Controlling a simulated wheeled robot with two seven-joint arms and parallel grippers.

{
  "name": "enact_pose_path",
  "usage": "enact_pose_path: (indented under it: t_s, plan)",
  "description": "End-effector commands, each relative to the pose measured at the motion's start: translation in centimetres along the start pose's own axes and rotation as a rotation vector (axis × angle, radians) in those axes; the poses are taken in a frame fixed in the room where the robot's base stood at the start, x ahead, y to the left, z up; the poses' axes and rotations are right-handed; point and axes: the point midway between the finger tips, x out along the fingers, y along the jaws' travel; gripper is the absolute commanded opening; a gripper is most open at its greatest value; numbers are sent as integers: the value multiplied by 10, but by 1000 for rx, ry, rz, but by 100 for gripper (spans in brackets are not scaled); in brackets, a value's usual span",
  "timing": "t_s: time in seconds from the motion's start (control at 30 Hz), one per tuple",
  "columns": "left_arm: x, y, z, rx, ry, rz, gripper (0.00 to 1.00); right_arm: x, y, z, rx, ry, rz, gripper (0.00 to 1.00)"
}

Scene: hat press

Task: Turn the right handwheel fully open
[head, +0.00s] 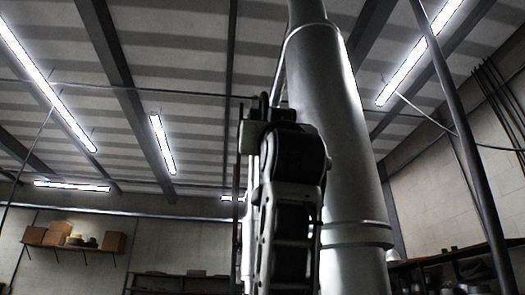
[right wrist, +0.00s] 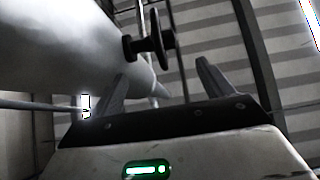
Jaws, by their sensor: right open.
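A dark handwheel (right wrist: 154,40) shows in the right wrist view, seen nearly edge-on with its hub and stem beside a large pale metal cylinder (right wrist: 60,50). My right gripper (right wrist: 164,64) is open, its two fingers spread below the wheel in the picture. The wheel appears beyond the fingertips, and I see no contact. In the head view one of my arms rises at the centre, in front of the tall metal cylinder (head: 335,120). It hides part of the cylinder, and I cannot make out the handwheel there. My left gripper is not identifiable in either view.
A slanted dark pole (head: 455,110) and thin rods stand at the right. A wall shelf (head: 70,245) with boxes and hats is far left. Low shelving (head: 180,284) lies at the back. Ceiling beams and lamps fill the upper head view.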

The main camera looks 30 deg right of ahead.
Motion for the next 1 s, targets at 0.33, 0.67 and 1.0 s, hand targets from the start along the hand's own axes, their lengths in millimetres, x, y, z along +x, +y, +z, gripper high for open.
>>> enact_pose_path:
  t_s: [0.33, 0.67, 1.0]
  plan:
    - [-17, -3, -17, 21, -23, -15, 36, 81, 0, -4, -1, -3, 0, 80]
    - [-25, -9, -25, 24, -34, -34, 36, 132, 0, -2, 0, -1, 0, 80]
    - [-25, -12, -21, 18, -39, -43, 36, 140, 0, 0, 0, 1, 0, 80]
